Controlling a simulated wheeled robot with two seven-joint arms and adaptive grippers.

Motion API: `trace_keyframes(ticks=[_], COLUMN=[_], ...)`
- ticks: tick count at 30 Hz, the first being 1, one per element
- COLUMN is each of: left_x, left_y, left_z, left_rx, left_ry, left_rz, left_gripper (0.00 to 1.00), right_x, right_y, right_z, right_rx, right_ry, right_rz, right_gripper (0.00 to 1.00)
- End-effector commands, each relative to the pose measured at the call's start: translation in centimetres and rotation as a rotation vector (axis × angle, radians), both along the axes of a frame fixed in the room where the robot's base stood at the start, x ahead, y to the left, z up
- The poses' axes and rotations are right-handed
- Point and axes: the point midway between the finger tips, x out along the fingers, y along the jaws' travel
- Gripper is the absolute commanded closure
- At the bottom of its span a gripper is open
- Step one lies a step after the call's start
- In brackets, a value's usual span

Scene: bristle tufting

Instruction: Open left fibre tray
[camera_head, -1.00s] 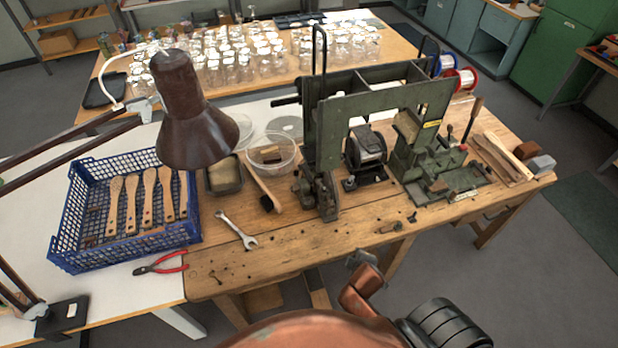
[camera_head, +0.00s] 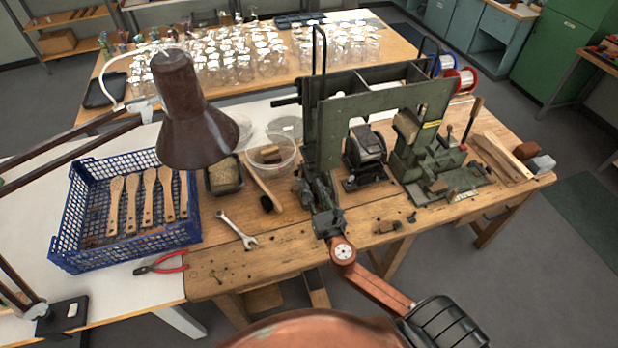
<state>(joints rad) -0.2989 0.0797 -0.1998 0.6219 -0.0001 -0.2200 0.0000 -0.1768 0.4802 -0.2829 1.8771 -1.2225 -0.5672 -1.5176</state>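The green tufting machine (camera_head: 380,105) stands on the wooden bench, with a dark mechanism (camera_head: 315,188) at the foot of its left post. I cannot make out a clear drawer or lid there. A small dark tray (camera_head: 212,190) holding tan fibre sits on the bench left of the machine, beside a clear round tub. My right gripper (camera_head: 328,222) is at the bench's front edge, right in front of the left post's foot; it overlaps the foot in the picture, and contact cannot be told. Its fingers are too small and dark to read. My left gripper is not in view.
A blue crate (camera_head: 125,210) with wooden brush handles stands at left, under a brown lamp (camera_head: 190,110). A wrench (camera_head: 238,230), red pliers (camera_head: 162,264) and a brush (camera_head: 262,190) lie on the bench. The bench front between wrench and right gripper is mostly clear.

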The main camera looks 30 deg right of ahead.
Motion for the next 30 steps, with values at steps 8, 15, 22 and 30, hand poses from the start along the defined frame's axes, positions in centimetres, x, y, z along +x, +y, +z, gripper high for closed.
trace_keyframes(ticks=[8, 15, 22, 30], left_x=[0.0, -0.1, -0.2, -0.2], left_y=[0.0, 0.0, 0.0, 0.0], left_z=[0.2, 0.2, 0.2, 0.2], left_rx=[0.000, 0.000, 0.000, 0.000], left_ry=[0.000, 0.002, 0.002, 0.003], left_rz=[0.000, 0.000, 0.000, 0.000], left_gripper=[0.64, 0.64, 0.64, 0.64], right_x=[4.0, 4.9, 4.9, 4.8], right_y=[-1.0, -1.2, -1.2, -1.2], right_z=[0.1, 0.0, 0.0, 0.0], right_rx=[0.004, 0.006, 0.007, 0.007], right_ry=[-0.001, 0.000, -0.001, 0.000], right_rz=[-0.001, -0.002, -0.002, -0.002], right_gripper=[0.80, 0.80, 0.83, 1.00])
